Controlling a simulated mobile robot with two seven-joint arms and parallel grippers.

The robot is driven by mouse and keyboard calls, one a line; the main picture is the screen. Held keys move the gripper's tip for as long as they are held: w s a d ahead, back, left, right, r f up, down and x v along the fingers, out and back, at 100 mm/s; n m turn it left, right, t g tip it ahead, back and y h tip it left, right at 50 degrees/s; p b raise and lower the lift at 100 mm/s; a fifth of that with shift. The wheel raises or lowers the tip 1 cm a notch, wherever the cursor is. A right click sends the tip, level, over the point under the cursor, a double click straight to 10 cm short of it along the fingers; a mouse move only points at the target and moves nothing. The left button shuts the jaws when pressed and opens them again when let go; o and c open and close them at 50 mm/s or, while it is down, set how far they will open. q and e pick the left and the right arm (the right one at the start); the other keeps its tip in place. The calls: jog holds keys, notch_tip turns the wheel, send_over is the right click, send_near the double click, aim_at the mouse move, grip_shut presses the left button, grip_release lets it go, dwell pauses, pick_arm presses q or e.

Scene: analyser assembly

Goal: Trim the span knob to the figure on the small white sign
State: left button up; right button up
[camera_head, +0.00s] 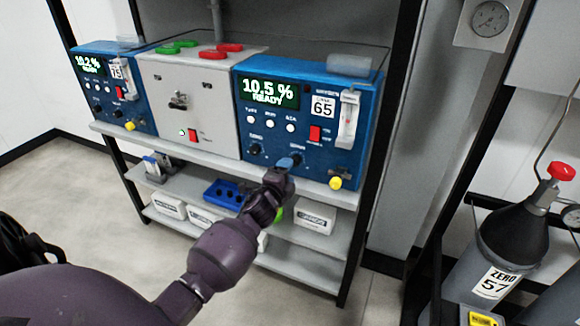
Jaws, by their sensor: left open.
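The near blue analyser (350,90) stands at the right of the shelf top, with a lit display (268,93) reading 10.5 % READY. A small white sign (322,107) on its front carries the number 65; the smaller print is not legible. Two dark knobs sit low on the front: a left knob (254,148) and a right knob (297,160), whose labels are too small to read. My left gripper (286,166) is open at the right knob, partly covering that area. I cannot tell whether it touches the knob. My right gripper is not in view.
A grey box (205,97) with red and green handles stands between this analyser and a second blue one (88,54) reading 10.2 %. A cylinder (510,240) marked ZERO 57 stands right.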

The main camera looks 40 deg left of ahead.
pick_arm(q)
jog(key=v, duration=0.6)
jog(key=shift+s+p, duration=0.35)
jog(key=shift+d, duration=0.15)
